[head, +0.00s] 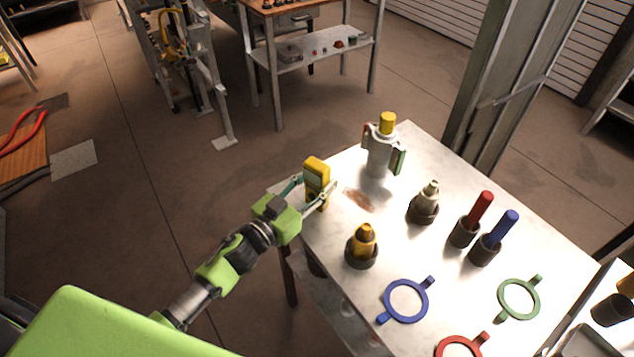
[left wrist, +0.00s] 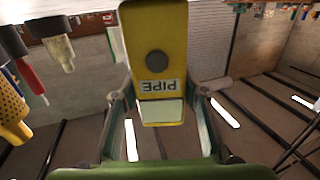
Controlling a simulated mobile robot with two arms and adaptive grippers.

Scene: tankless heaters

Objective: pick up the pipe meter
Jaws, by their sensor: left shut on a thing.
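The pipe meter (head: 317,173) is a yellow box at the far left edge of the white table. In the left wrist view the pipe meter (left wrist: 154,60) shows a dark round knob, a "PIPE" label that reads upside down and a pale panel. My left gripper (head: 312,190) is shut on it, with one finger on each side. In the left wrist view the fingers of my left gripper (left wrist: 160,125) flank its body. I cannot tell whether its base touches the table. My right gripper is not in view.
The table (head: 330,235) also holds a grey canister with a yellow top (head: 380,150), a yellow-tipped piece (head: 362,246), a pale nozzle (head: 426,203), red (head: 473,219) and blue (head: 493,238) handled tools, and several ring tools including a blue one (head: 406,301). Floor left of the table is clear.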

